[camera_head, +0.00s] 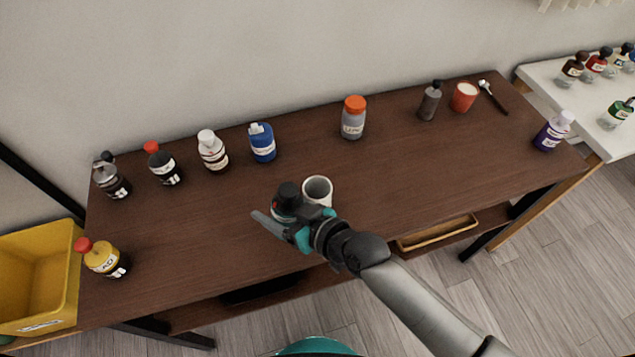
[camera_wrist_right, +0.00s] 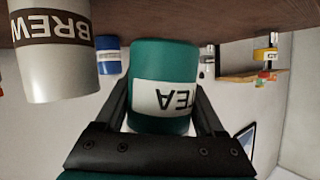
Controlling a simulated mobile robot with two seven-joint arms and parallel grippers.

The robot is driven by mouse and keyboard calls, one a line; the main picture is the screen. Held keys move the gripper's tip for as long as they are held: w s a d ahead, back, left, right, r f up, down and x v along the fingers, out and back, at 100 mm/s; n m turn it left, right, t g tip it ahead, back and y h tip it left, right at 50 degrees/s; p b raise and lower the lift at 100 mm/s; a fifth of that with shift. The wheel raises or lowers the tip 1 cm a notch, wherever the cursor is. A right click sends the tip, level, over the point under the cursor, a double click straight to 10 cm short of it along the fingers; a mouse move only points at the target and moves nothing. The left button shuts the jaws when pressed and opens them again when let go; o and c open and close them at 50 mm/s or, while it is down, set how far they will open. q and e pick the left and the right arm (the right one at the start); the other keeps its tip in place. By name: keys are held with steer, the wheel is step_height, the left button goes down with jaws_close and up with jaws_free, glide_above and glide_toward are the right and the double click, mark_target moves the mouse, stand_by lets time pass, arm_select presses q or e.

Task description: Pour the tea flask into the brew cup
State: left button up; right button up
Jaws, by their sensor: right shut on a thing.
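The tea flask (camera_wrist_right: 163,62) is a teal cylinder with a white TEA label. In the head view the flask (camera_head: 286,207) has a dark cap on top and looks about upright. My right gripper (camera_wrist_right: 163,100) is shut on it, one finger on each side; in the head view the gripper (camera_head: 290,216) hides part of its body. The brew cup (camera_head: 318,188) is pale, with a dark BREW band in the wrist view (camera_wrist_right: 58,68). It stands upright on the table just right of the flask, its mouth open upward. My left gripper is not in view.
Several bottles line the brown table's (camera_head: 420,185) back, including a blue one (camera_head: 262,142) and an orange-capped jar (camera_head: 353,118). A yellow-labelled bottle (camera_head: 103,258) stands front left, near a yellow bin (camera_head: 40,275). A red cup (camera_head: 464,97) stands back right. The table right of the cup is clear.

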mark_target(285, 182)
steer(key=shift+w+d+r+m+g+y, duration=0.2)
steer(key=shift+r+m, duration=0.1)
steer(key=shift+r, duration=0.25)
steer(key=shift+w+d+r+m+g+y, duration=0.1)
steer(key=shift+w+r+m+y, duration=0.15)
steer(key=shift+r, duration=0.3)
steer(key=shift+w+d+r+m+g+y, duration=0.2)
steer(key=shift+r+m, duration=0.2)
steer(key=shift+r, duration=0.25)
steer(key=shift+w+d+r+m+g+y, duration=0.15)
steer(key=shift+r+m, duration=0.2)
steer(key=shift+r, duration=0.3)
steer(key=shift+w+d+r+m+g+y, duration=0.3)
steer(key=shift+w+d+m, duration=0.1)
steer(key=shift+m, duration=0.2)
steer(key=shift+f+m+y+b, duration=0.35)
steer(key=shift+m+b, duration=0.15)
steer(key=shift+b, duration=0.45)
steer(key=shift+r+m+g+y, duration=0.25)
steer(key=shift+r+m+g, duration=0.15)
steer(key=shift+m, duration=0.3)
steer(key=shift+a+f+m+y, duration=0.1)
steer(key=shift+f+m+y, duration=0.3)
steer(key=shift+m, duration=0.2)
stand_by(0.7)
steer(key=shift+r, duration=0.15)
